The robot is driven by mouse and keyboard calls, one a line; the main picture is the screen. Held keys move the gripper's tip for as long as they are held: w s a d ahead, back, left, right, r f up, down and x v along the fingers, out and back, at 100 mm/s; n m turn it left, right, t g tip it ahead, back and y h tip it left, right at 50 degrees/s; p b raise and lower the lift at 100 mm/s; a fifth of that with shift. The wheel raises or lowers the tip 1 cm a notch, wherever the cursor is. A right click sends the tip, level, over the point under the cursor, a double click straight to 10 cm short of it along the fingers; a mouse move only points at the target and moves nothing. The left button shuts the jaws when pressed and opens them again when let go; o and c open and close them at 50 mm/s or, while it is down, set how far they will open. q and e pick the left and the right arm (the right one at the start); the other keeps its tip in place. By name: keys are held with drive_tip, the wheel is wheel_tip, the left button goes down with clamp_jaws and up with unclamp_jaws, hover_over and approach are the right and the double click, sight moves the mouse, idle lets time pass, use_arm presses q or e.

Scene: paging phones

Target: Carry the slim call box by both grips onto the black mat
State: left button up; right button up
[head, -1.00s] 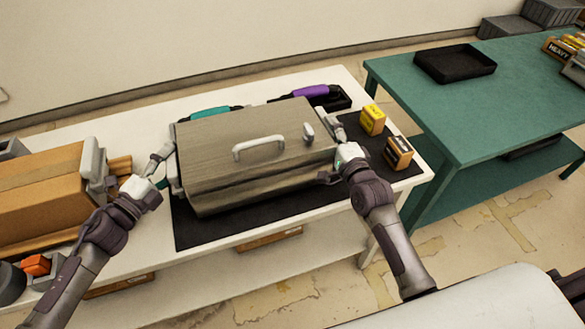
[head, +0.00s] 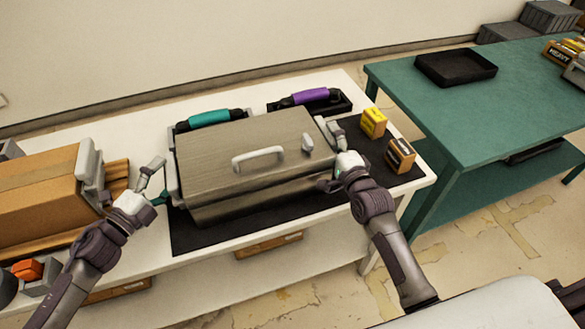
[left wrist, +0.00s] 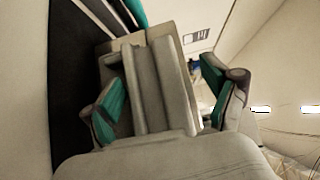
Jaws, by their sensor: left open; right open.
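The slim call box (head: 250,150), grey-brown with a pale top handle and a small knob, appears to rest level on the black mat (head: 195,238). My left gripper (head: 158,184) is open just left of the box's pale left grip (head: 172,180). In the left wrist view, the two teal-padded fingers (left wrist: 163,100) stand apart on either side of the pale grip (left wrist: 150,88), with gaps. My right gripper (head: 332,160) is open at the box's right side. The right grip is mostly hidden behind it.
Behind the box stand a teal-handled black unit (head: 210,118) and a purple-handled one (head: 310,98). Yellow (head: 374,122) and brown (head: 400,155) small boxes sit right of my right gripper. A cardboard box (head: 40,190) stands left. A green table (head: 450,115) holds a black tray (head: 455,82).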

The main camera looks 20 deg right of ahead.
drive_tip(key=shift+s, duration=0.1)
drive_tip(key=s, duration=0.8)
drive_tip(key=s+d, duration=0.1)
drive_tip(key=s, duration=0.3)
use_arm(q)
drive_tip(key=v, duration=1)
drive_tip(key=shift+s, duration=0.15)
